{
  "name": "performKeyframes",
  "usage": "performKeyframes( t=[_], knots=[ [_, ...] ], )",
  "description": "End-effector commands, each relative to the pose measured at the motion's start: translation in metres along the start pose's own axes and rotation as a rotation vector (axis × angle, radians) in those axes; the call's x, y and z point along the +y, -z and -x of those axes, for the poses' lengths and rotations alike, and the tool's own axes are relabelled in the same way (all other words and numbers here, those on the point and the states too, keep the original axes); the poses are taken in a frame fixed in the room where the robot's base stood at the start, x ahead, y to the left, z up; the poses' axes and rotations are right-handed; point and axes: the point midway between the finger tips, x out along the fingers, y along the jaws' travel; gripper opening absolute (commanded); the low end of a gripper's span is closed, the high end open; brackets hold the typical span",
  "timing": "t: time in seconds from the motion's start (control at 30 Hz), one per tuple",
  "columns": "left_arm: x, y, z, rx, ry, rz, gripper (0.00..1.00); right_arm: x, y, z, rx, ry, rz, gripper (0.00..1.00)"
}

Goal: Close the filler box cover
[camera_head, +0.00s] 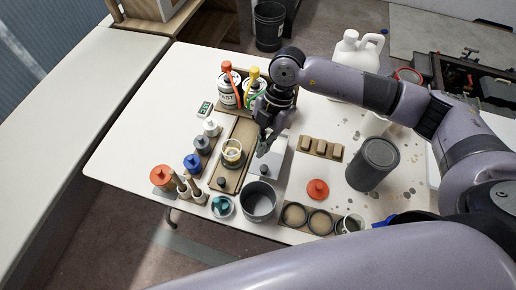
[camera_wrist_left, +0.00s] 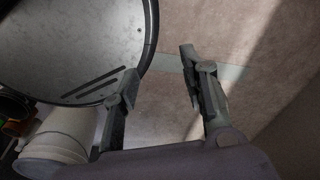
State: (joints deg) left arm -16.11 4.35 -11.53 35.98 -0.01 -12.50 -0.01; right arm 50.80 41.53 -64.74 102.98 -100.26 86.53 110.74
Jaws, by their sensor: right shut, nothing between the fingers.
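A small pale box (camera_head: 274,162) stands near the middle of the white table, just right of a brown board. I take it to be the filler box; its cover is too small and too covered by my gripper to tell its angle. My right gripper (camera_head: 264,146) points down at the box's upper left side, shut and empty. I cannot tell whether its fingertips touch the box. My left gripper (camera_wrist_left: 163,88) shows only in the left wrist view, open and empty above the floor, away from the box.
On the white table (camera_head: 125,133), a grey pot (camera_head: 259,201) stands in front of the box, and a dark grey can (camera_head: 373,163) is to the right. Paint cans (camera_head: 230,90) stand behind. A round dark-rimmed surface (camera_wrist_left: 75,45) is beside my left gripper.

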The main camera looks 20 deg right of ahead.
Motion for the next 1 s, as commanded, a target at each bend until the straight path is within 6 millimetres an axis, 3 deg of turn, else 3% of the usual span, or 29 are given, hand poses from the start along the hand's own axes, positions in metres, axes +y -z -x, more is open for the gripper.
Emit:
performKeyframes(
  t=[0.3,0.5,0.77,1.0],
  knots=[
    [0.003,-0.032,0.018,-0.049,-0.004,-0.001,0.4,-0.001,0.003,-0.053,0.004,0.005,0.0,0.0],
    [0.001,-0.033,0.024,-0.051,-0.001,-0.001,0.4,-0.001,0.002,-0.082,0.002,0.003,0.001,0.0],
    [-0.003,-0.008,0.024,-0.013,0.003,-0.001,0.4,-0.001,0.001,-0.095,0.001,0.001,0.002,0.0],
    [-0.002,-0.011,0.024,-0.018,0.002,0.0,0.4,-0.001,0.001,-0.095,0.001,0.001,0.002,0.0]
  ],
)
